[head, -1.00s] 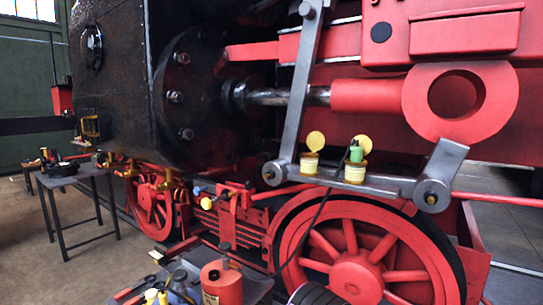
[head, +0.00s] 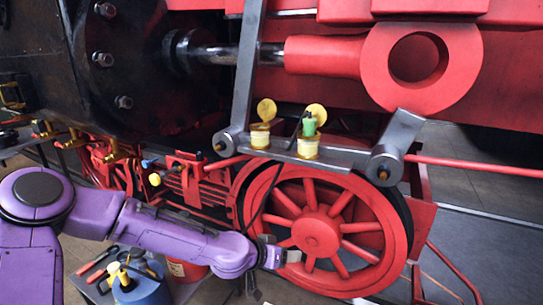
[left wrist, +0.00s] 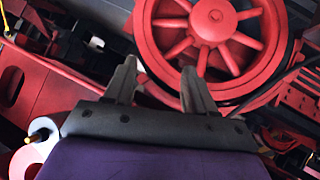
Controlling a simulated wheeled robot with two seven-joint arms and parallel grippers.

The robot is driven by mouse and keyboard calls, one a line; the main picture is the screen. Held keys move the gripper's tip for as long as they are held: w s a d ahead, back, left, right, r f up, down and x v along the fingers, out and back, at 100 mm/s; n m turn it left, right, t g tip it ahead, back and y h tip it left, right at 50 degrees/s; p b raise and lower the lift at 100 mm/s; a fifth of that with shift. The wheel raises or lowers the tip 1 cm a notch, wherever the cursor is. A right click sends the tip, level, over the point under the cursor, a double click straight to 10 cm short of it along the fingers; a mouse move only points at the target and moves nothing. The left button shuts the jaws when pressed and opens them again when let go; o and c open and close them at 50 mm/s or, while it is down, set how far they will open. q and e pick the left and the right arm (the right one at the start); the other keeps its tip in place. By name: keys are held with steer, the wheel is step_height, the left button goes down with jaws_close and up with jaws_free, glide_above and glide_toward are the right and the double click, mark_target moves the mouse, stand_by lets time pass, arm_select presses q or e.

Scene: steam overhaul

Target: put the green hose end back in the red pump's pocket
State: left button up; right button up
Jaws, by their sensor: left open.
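The green hose end (head: 309,127) stands upright at a yellow-topped cup (head: 308,147) on the grey rod, in the head view. A thin black hose (head: 272,185) hangs from it past the red wheel. The red pump (head: 186,271) stands low in the head view, mostly hidden behind my left arm; its pocket cannot be seen. My left gripper (head: 283,256) is in front of the lower wheel, well below the green end. In the left wrist view my left gripper (left wrist: 158,82) is open, with nothing between its fingers. My right gripper is not in view.
A second yellow cup (head: 260,137) with a raised lid stands left of the green end. The spoked red wheel (head: 315,232) is close behind my left gripper. Floor is clear at the right.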

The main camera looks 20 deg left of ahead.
arm_select(q)
steer(key=w+a+r+m+t+h+p, duration=0.1)
steer(key=w+r, duration=0.1)
steer(key=r, duration=0.7)
steer(key=w+a+r+m+t+h, duration=0.1)
steer(key=w+r+m+t, duration=0.1)
steer(key=r, duration=0.6)
steer(key=m+t+h, duration=0.2)
steer(key=m+h, duration=0.1)
glide_toward(305, 130)
steer(key=b+x, duration=0.3)
steer(key=x, duration=0.4)
steer(key=shift+w+f, duration=0.15)
steer(key=shift+w, duration=0.1)
steer(key=shift+w+d, duration=0.1)
steer(key=shift+d, duration=0.05)
steer(key=shift+b+x, duration=0.35)
steer(key=shift+x, duration=0.55)
jaws_close()
